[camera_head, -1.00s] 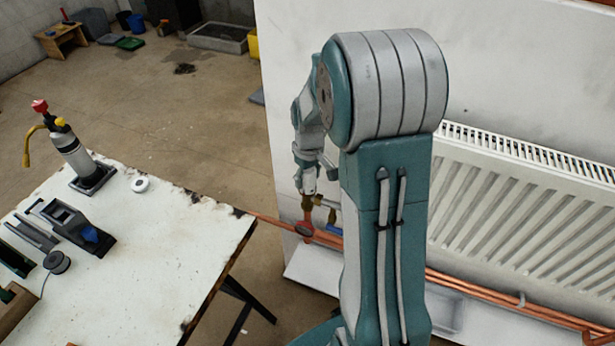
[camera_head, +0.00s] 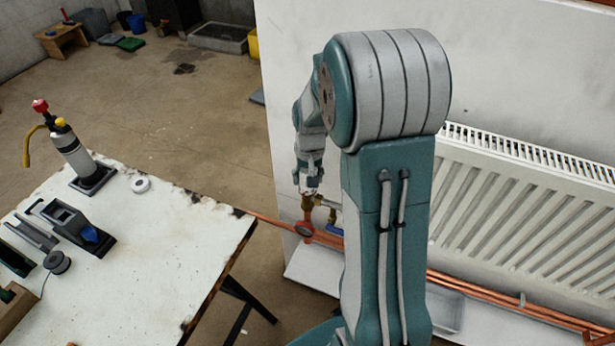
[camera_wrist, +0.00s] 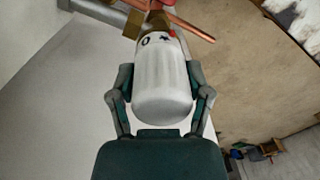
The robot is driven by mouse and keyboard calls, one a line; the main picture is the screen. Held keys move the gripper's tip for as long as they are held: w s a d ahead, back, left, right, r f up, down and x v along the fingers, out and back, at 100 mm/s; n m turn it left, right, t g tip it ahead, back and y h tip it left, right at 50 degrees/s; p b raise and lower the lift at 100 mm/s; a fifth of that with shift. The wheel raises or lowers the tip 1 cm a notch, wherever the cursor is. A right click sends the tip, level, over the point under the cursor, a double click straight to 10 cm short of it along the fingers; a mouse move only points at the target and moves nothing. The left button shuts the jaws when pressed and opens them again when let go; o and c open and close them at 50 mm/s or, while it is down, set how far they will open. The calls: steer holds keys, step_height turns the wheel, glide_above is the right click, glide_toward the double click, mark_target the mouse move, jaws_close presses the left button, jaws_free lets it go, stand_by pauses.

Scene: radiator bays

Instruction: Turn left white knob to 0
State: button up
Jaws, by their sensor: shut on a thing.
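The white knob (camera_wrist: 162,80) fills the middle of the wrist view. It is a ribbed, rounded cylinder with a "0" and a dark snowflake-like mark on its collar. A small red mark shows just right of the snowflake. The knob joins a brass valve (camera_wrist: 157,20) beyond it. My gripper (camera_wrist: 160,76) has one finger on each side of the knob and is shut on it. In the head view my gripper (camera_head: 309,172) is above the brass valve (camera_head: 308,203), and the knob is mostly hidden there. No second white knob shows.
Copper pipes (camera_head: 500,302) run low along the wall under the white radiator (camera_head: 530,215). The worktable (camera_head: 160,250) with tools stands to the left.

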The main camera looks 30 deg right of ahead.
mark_target(308, 170)
steer(key=m, duration=0.5)
steer(key=shift+s+f+m, duration=0.2)
steer(key=shift+m, duration=0.1)
steer(key=m, duration=0.5)
steer(key=shift+a+m, duration=0.1)
steer(key=shift+m, duration=0.2)
steer(key=o, duration=1.1)
steer(key=shift+w, duration=0.1)
steer(key=shift+o, duration=0.2)
steer(key=shift+r, duration=0.1)
step_height(308, 170, up, 12)
steer(key=shift+f, duration=0.1)
